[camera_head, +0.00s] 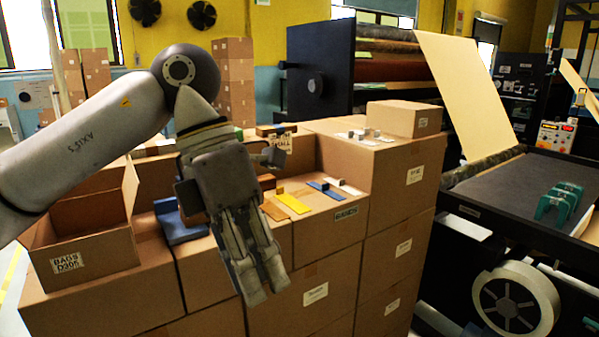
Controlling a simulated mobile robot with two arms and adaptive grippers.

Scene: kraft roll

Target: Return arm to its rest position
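My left arm comes in from the left and bends down at the wrist. Its grey gripper (267,290) points down in front of the stacked cartons (316,293). The two fingers run close together, seen at a slant, so I cannot tell how far apart they are. I see nothing held at the fingertips. My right gripper does not show.
An open carton labelled BAGS (78,254) stands left of the gripper. A blue piece (180,232), a yellow strip (293,203) and other small parts lie on the cartons behind it. A machine with a dark bed (510,190) and a green part (558,203) is at right.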

